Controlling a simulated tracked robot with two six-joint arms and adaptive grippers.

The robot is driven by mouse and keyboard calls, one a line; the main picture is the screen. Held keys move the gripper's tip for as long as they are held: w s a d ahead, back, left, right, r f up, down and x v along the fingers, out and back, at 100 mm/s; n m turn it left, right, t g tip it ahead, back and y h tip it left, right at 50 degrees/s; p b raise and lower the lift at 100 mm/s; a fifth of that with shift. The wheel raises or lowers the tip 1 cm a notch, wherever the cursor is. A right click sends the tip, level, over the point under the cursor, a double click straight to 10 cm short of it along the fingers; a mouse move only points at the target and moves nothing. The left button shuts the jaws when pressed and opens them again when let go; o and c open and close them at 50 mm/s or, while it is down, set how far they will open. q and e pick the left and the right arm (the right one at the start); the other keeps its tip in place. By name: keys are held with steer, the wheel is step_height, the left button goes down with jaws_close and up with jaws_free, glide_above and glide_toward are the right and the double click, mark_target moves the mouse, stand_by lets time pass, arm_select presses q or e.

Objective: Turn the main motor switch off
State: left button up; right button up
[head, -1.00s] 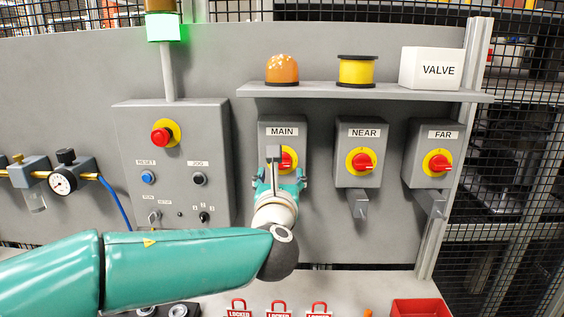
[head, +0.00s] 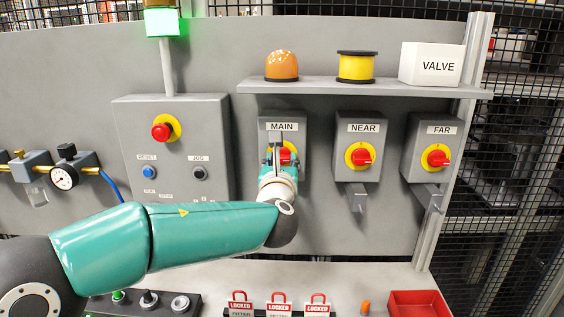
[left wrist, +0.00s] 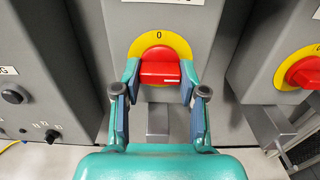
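The main switch box (head: 298,133), labelled MAIN, is on the grey panel. Its red knob on a yellow disc (head: 294,152) is partly hidden by my left gripper (head: 280,160). In the left wrist view the red knob (left wrist: 160,70) lies crosswise, with a white mark at its right end and a 0 above it on the yellow ring. My left gripper is open there (left wrist: 160,82), one finger on each side of the knob. The tips are close to the knob's sides; I cannot tell whether they touch. My right gripper is not in view.
The NEAR (head: 361,155) and FAR (head: 436,157) switches are to the right. A control box (head: 170,180) with a red button is at left. A shelf (head: 320,88) is above the switches. Padlocks (head: 279,303) and a red tray (head: 418,303) are on the table.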

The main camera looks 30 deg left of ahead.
arm_select(q)
steer(key=shift+c, duration=1)
steer(key=shift+f+n+b, duration=0.2)
steer(key=shift+n+b, duration=0.2)
steer(key=shift+b, duration=0.5)
steer(key=n+b, duration=1)
steer(key=b, duration=0.3)
steer(key=shift+f+n, duration=0.1)
steer(key=shift+n, duration=0.3)
steer(key=n+b, duration=0.3)
steer(key=shift+n, duration=0.3)
steer(key=shift+w+n+b, duration=0.1)
steer(key=shift+n+b, duration=0.9)
steer(key=shift+n, duration=0.4)
steer(key=o, duration=0.9)
steer(key=shift+o, duration=1.2)
steer(key=shift+r, duration=0.2)
